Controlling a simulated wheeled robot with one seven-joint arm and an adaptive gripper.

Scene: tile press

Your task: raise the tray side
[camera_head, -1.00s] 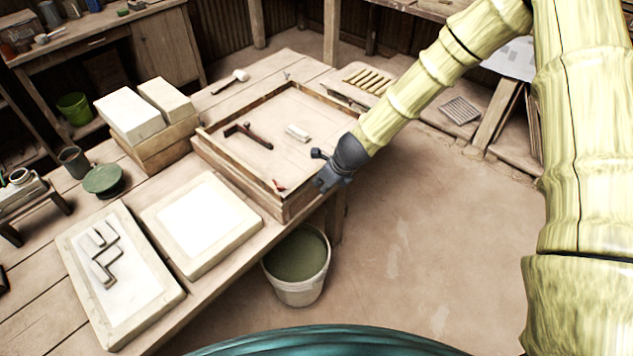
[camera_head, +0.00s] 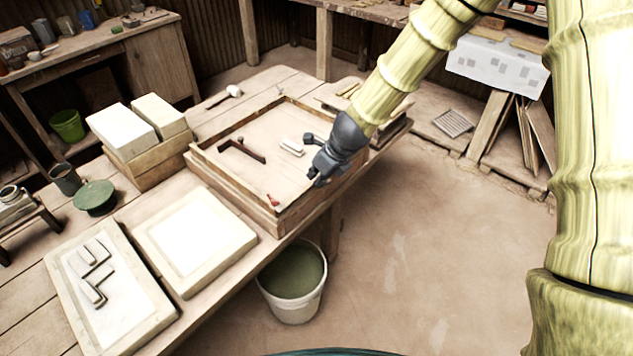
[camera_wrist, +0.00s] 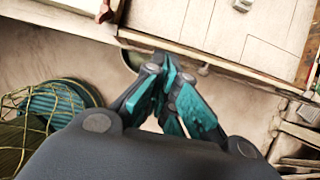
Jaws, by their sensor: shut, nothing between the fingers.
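The tray (camera_head: 232,190) is a shallow wooden frame with a pale floor, lying on the workbench in the head view. Its near right corner shows, and my arm hides part of its right side. My gripper (camera_head: 316,182) is dark and points down at that right side. In the wrist view the tray's side rim (camera_wrist: 225,66) runs across the top. My gripper's teal fingers (camera_wrist: 165,66) are together and empty, with their tips close to the rim's outer side. I cannot tell whether they touch it.
In the tray lie a brown angled tool (camera_head: 241,150), a white block (camera_head: 291,147) and a small red item (camera_head: 272,200). Plaster slabs (camera_head: 195,240) lie to the left on the bench. A bucket (camera_head: 293,285) stands on the floor below the bench edge. The floor to the right is open.

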